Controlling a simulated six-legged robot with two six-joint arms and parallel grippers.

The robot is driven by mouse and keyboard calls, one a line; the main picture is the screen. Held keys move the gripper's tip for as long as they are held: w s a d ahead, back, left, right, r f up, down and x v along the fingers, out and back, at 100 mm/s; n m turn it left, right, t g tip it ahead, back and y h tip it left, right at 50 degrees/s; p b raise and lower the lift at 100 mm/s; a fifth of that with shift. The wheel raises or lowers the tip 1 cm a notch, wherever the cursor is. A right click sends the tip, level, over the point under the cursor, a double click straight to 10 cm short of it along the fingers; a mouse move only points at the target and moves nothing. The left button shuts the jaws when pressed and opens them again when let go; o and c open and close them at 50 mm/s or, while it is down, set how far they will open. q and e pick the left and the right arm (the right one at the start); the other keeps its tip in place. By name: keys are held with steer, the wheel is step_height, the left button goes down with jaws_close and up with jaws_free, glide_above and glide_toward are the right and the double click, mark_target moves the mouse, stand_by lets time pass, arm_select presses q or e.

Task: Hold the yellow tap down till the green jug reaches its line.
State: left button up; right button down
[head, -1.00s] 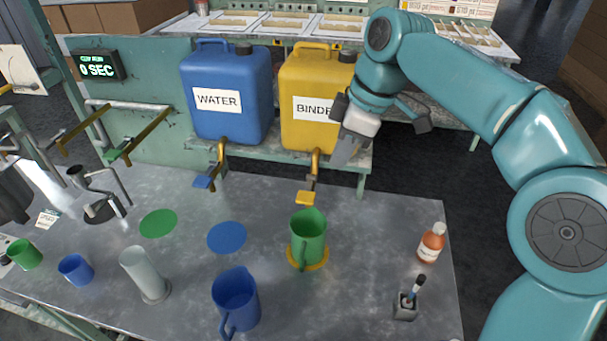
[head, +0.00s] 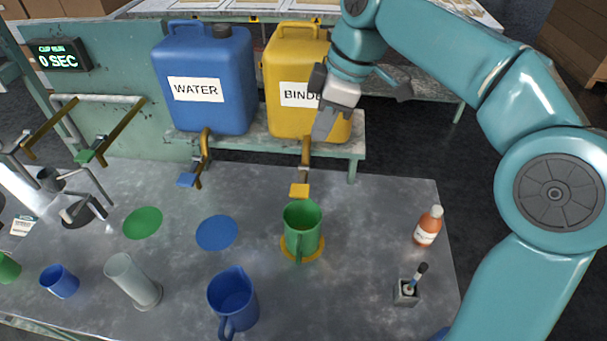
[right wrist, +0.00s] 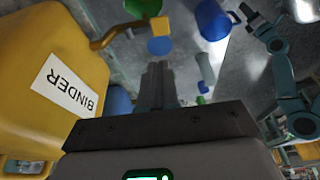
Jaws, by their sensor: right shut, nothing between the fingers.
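The yellow tap (head: 300,190) hangs on a brass pipe below the yellow BINDER tank (head: 283,65). The green jug (head: 302,238) stands upright under it on a yellow disc (head: 288,250); its line and contents cannot be made out. My right gripper (head: 321,130) is shut and empty, in front of the tank's lower right part, above and right of the tap and apart from it. In the right wrist view its fingers (right wrist: 157,82) are together and the yellow tap (right wrist: 160,25) is beyond them. My left gripper (right wrist: 247,17) shows small there; its jaws are unclear.
A blue WATER tank (head: 205,115) with a blue tap (head: 186,180) stands left. A blue jug (head: 232,298), grey cylinder (head: 130,278), brown bottle (head: 428,228) and brush holder (head: 405,292) are on the bench. The display (head: 58,56) reads 0 SEC.

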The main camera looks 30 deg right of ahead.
glide_toward(300, 189)
steer(key=x, duration=0.5)
steer(key=shift+w+a+f, duration=0.1)
steer(key=shift+a, duration=0.1)
steer(key=shift+f, duration=0.65)
steer(key=shift+a, duration=0.1)
